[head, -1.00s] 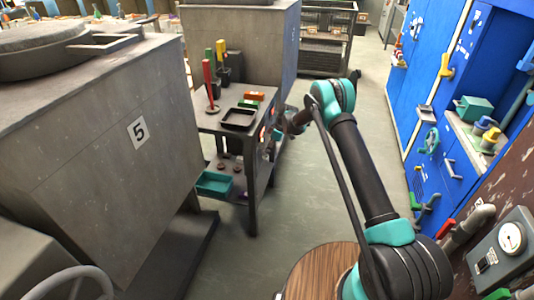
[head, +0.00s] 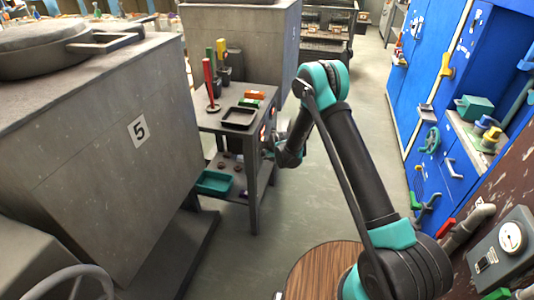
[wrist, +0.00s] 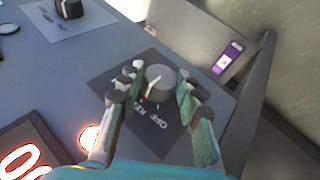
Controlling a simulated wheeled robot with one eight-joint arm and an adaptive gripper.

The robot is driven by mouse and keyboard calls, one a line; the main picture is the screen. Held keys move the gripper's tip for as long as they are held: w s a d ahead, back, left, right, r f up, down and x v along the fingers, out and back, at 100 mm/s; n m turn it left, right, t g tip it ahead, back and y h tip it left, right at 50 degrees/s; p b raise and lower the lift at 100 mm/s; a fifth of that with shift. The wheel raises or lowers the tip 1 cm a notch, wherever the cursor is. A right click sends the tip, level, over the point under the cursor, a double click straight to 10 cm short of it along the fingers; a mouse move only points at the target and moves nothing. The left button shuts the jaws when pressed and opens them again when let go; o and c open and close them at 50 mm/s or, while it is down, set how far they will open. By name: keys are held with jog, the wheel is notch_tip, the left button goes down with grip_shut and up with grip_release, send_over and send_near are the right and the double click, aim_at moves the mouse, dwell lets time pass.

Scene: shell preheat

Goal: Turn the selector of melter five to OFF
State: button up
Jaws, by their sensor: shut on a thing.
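Melter five (head: 90,165) is the big grey box with the number 5 on its side, at the left of the head view. In the wrist view a round dark grey selector knob (wrist: 159,80) sits on a dark square plate with white lettering; OFF is readable, the rest is partly hidden. A pale pointer line on the knob aims toward the lower left of the picture. My gripper (wrist: 153,84) has its fingers on both sides of the knob, shut on it. In the head view my gripper (head: 270,147) is at the end of the small grey table, its fingertips hard to make out.
A second dark knob (wrist: 70,8) on a pale plate is at the wrist view's upper left. A glowing red-white display (wrist: 25,160) is at lower left. A purple label (wrist: 228,57) is on a grey part at right. The table (head: 215,122) carries a black tray and tools.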

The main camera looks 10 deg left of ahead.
jog(key=shift+s+f+t, duration=0.15)
jog(key=shift+t, duration=0.95)
jog(key=shift+n, duration=0.3)
jog(key=o, duration=1.2)
jog(key=shift+c, duration=0.2)
